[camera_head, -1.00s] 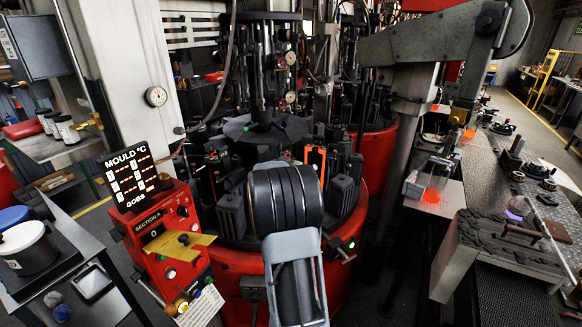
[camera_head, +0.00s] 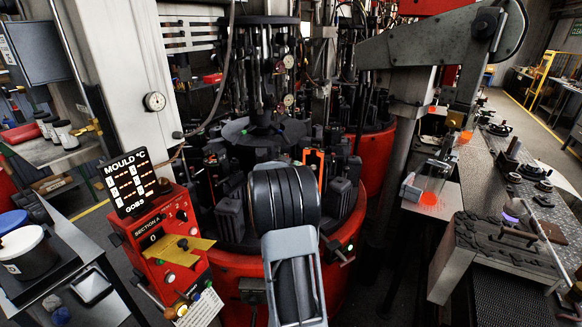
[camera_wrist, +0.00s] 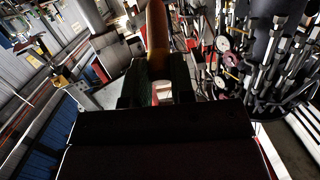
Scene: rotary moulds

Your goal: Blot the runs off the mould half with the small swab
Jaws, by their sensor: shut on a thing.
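My gripper (camera_wrist: 157,84) is shut on a brown wooden handle (camera_wrist: 158,42) in the wrist view, which I take to be the swab's. The handle rises between two dark green fingers and leaves the top of the picture, so the swab's head is out of sight. In the head view my own arm hides the gripper and swab. A dark mould half with a bright orange edge (camera_head: 313,162) stands on the red rotary machine, just behind my arm. Other dark mould blocks (camera_head: 230,213) surround it. I cannot make out runs on any of them.
A red control box (camera_head: 165,240) with a lit mould-temperature display (camera_head: 131,183) stands left of my arm. A bench with tubs (camera_head: 28,250) is at the far left. A metal block with tools (camera_head: 500,245) sits on the right bench. Hanging rods crowd the space above the machine.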

